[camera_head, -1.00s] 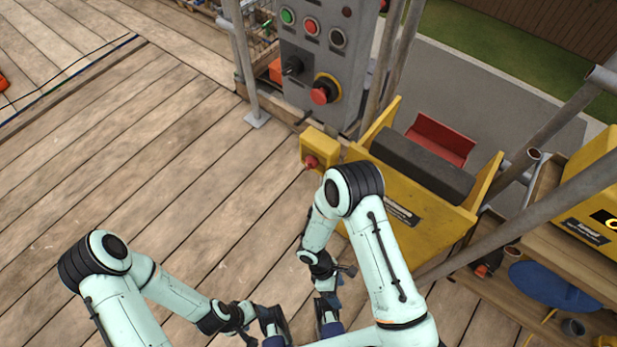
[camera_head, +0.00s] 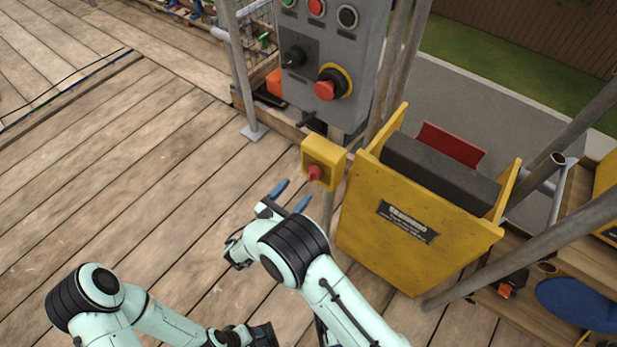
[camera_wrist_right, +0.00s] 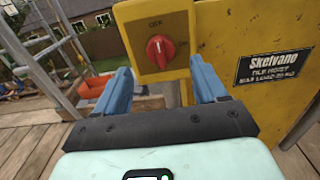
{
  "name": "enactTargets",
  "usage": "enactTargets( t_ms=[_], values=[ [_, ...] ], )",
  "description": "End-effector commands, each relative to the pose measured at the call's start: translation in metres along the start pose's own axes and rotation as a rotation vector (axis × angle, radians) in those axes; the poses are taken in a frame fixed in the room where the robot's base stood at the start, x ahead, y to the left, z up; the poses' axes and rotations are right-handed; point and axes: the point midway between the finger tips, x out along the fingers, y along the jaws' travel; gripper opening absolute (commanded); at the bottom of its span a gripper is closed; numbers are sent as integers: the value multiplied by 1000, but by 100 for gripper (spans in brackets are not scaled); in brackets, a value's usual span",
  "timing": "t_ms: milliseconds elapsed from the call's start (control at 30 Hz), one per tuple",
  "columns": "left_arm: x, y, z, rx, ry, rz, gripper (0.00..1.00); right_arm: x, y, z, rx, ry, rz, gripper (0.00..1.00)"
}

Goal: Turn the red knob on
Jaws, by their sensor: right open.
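The red knob (camera_head: 315,172) is on the front of a small yellow box (camera_head: 332,152) on a post. In the right wrist view the knob (camera_wrist_right: 160,50) shows a pale mark near its upright middle, with a label above and small lettering at its right. My right gripper (camera_head: 291,196) is open and empty, just in front of and below the knob. In the wrist view its blue fingers (camera_wrist_right: 160,72) stand on either side of the knob, apart from it. My left gripper (camera_head: 262,335) is low at the bottom edge, its fingers not clear.
A grey control panel (camera_head: 352,55) with a red mushroom button (camera_head: 329,86) and a black switch stands behind the box. A yellow hoist (camera_head: 370,245) stands right of it. Scaffold poles (camera_head: 240,70) stand nearby. The plank deck (camera_head: 130,150) at left is clear.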

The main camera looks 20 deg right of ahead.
Motion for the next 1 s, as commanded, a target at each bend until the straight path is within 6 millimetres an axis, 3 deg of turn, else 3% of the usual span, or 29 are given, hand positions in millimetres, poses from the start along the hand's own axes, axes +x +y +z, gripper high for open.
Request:
enactTargets(
  t_ms=[100,333,767,933,1000],
  values=[
    [3,-1,-3,-1,9,-1,68,27,-1,-1,2,0,-4,72],
    [6,-2,-8,-3,23,-2,68,60,0,-1,1,2,-2,72],
    [6,-3,-10,-3,28,-2,68,70,0,0,1,2,0,72],
    [6,-3,-10,-3,28,-2,68,70,0,-1,1,2,0,19],
    [6,-3,-10,-3,28,-2,68,70,0,-1,1,2,0,17]
  ],
)
